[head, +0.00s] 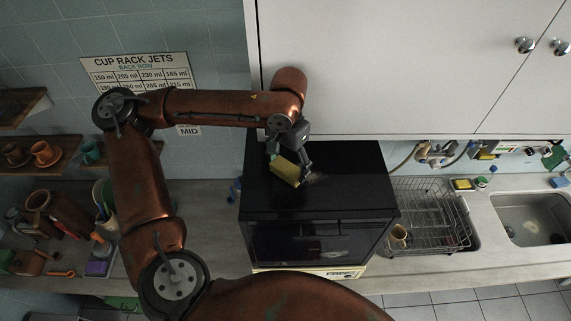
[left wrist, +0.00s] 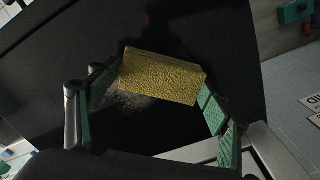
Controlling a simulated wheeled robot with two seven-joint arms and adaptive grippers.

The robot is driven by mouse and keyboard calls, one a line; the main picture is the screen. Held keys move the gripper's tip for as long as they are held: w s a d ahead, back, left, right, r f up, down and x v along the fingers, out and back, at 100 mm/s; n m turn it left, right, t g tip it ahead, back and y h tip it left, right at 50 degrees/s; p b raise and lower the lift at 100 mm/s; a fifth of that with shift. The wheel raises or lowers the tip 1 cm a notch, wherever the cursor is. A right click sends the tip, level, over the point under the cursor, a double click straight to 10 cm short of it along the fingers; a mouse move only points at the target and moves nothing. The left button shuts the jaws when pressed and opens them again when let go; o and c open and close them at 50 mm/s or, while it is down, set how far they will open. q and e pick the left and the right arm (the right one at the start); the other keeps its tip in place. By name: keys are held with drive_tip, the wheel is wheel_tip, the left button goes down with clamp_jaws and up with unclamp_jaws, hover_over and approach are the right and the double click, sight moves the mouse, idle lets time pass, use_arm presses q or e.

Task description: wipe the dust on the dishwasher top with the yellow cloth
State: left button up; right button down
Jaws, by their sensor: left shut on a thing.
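The yellow cloth (head: 285,171), a thick block shape, is in my left gripper (head: 289,165) over the black dishwasher top (head: 340,200). In the left wrist view the cloth (left wrist: 162,77) sits between the green-padded fingers of the left gripper (left wrist: 160,92), which is shut on it. A pale dust patch (left wrist: 125,102) lies beside and partly under the cloth on the black top (left wrist: 60,60). The dust (head: 314,178) shows faintly right of the cloth in the head view. I cannot tell whether the cloth touches the top. My right gripper is not in view.
White cupboards (head: 390,60) stand close behind the top. A wire dish rack (head: 430,215) with a cup (head: 398,236) is to the right, then a sink (head: 535,218). Pots and utensils crowd the counter at left. The rest of the dishwasher top is clear.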

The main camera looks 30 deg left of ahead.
use_arm(q)
drive_tip(key=shift+w+d, duration=1)
drive_tip(key=shift+d, duration=0.65)
drive_tip(key=shift+w+d, duration=1)
drive_tip(key=shift+d, duration=0.65)
drive_tip(key=shift+w+d, duration=1)
drive_tip(key=shift+d, duration=0.65)
drive_tip(key=shift+s+a, duration=0.55)
drive_tip(key=shift+a, duration=0.35)
drive_tip(key=shift+s+a, duration=0.55)
drive_tip(key=shift+a, duration=0.35)
